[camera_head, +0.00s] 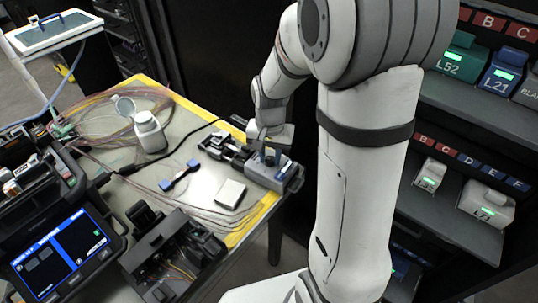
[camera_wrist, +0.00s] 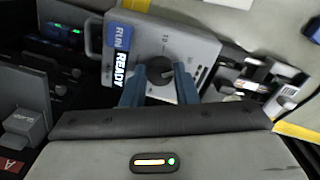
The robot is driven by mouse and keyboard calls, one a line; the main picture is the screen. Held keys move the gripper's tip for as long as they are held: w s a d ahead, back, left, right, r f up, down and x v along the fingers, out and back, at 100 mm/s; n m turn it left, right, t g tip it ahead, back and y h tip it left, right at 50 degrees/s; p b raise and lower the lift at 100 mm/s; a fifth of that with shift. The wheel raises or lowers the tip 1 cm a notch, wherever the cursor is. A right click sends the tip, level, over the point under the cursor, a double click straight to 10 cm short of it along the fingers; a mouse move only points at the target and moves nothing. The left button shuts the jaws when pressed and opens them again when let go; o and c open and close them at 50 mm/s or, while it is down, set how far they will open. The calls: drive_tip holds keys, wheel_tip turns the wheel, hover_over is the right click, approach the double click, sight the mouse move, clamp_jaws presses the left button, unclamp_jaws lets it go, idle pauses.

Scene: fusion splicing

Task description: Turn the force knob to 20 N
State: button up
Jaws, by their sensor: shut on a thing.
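The force knob (camera_wrist: 158,68) is a dark round dial on top of a grey device. In the wrist view it sits between the two blue fingers of my gripper (camera_wrist: 160,75), which are closed on its sides. The device (camera_wrist: 205,47) carries a blue RUN label and a black READY label, with a row of small marks beside the knob. In the head view the device (camera_head: 288,180) is at the table's right end, with my gripper (camera_head: 270,152) down on top of it. The knob's setting is too small to read.
A white card-like block (camera_head: 230,193), a blue dumbbell-shaped tool (camera_head: 180,177) and a white bottle (camera_head: 150,132) are on the table. A splicer with a blue screen (camera_head: 65,258) stands front left. Shelves with labelled modules (camera_head: 485,205) stand at the right.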

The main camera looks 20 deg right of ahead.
sight(270, 159)
drive_tip(key=shift+s+f, duration=0.1)
drive_tip(key=o, duration=1)
wheel_tip(270, 159, up, 8)
drive_tip(key=shift+p, duration=0.35)
drive_tip(key=s+r+n+t+p, duration=0.1)
drive_tip(key=s+r+n, duration=0.1)
drive_tip(key=s, duration=0.2)
drive_tip(key=s+r+n+p, duration=0.1)
drive_tip(key=s+r, duration=0.2)
drive_tip(key=s, duration=0.2)
drive_tip(key=s+r+n+t+p, duration=0.1)
drive_tip(key=s+r+n, duration=0.1)
drive_tip(key=s, duration=0.3)
drive_tip(key=shift+r+n+t, duration=0.3)
drive_tip(key=shift+r, duration=0.25)
